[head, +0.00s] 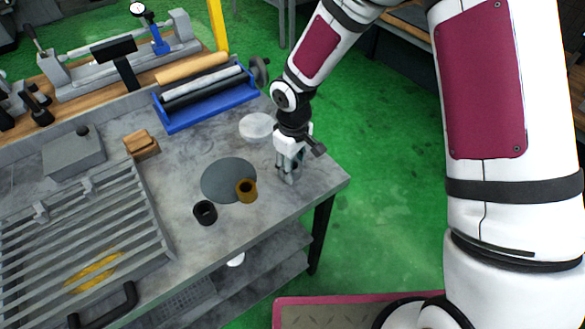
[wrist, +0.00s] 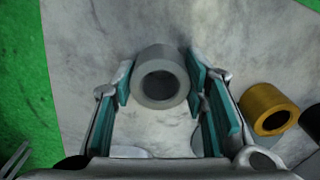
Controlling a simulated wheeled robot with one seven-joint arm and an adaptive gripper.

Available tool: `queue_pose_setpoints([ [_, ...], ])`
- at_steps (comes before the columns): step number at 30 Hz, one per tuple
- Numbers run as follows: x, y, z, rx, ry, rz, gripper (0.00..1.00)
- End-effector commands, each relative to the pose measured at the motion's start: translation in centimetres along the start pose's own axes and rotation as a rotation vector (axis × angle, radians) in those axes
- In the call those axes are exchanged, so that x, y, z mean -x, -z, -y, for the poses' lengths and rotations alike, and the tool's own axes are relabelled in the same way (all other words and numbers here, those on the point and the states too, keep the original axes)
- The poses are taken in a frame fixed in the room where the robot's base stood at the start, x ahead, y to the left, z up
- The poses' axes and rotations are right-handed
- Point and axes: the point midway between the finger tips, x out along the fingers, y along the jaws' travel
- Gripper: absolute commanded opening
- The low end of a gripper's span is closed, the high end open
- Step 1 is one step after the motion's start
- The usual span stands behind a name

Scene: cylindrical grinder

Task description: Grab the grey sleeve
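The grey sleeve (wrist: 143,93) is a short, thick-walled ring standing upright on the metal table. In the wrist view it lies between the teal-padded fingers of my gripper (wrist: 160,82), with its open bore facing the camera. The fingers are spread on either side of it, with at most a narrow gap at each side; firm contact does not show. In the head view my gripper (head: 290,176) is low over the table near its right corner, and its fingers largely hide the sleeve.
A brass sleeve (head: 246,196) stands close by on the left, also in the wrist view (wrist: 250,104). A black sleeve (head: 205,220) stands further left. A dark grey disc (head: 222,177) lies beside them, and a pale round disc (head: 257,126) behind. The table's right edge is close.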

Motion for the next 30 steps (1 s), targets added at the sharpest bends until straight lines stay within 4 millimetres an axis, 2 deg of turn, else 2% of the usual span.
queue_pose_setpoints([
  [13, 0.5, 0.1, -0.1, -0.001, -0.001, -0.002, 0.00],
  [17, 1.4, 0.1, -0.1, -0.001, -0.002, -0.003, 0.00],
  [22, 3.7, 0.2, -0.2, -0.002, -0.003, -0.005, 0.00],
  [30, 4.1, -1.6, 6.2, 0.007, -0.002, -0.001, 0.00],
])
